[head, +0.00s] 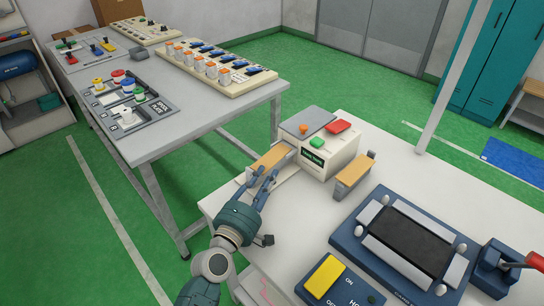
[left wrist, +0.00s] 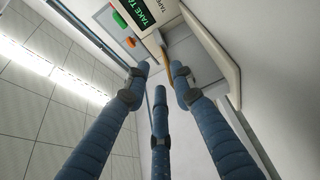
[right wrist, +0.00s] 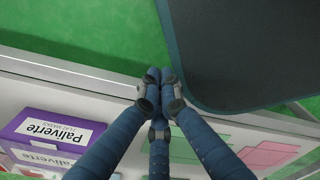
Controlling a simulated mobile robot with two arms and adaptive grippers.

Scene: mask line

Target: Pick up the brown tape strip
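The brown tape strip (head: 271,158) lies on the left side outlet of the cream tape machine (head: 328,150), on the near table. It shows edge-on as a thin tan piece in the left wrist view (left wrist: 166,60). My left gripper (head: 266,178) is open, its fingertips just in front of and slightly below the strip's near side. In the left wrist view the spread fingers (left wrist: 160,74) are close to the strip's end; I cannot tell whether they touch it. My right gripper (right wrist: 158,82) is shut and empty.
A second tan piece (head: 353,170) sits on the machine's right side. A blue-framed press with a dark plate (head: 410,236) and a control box with a yellow block (head: 325,277) stand in front. A purple box (right wrist: 55,130) shows below my right gripper.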

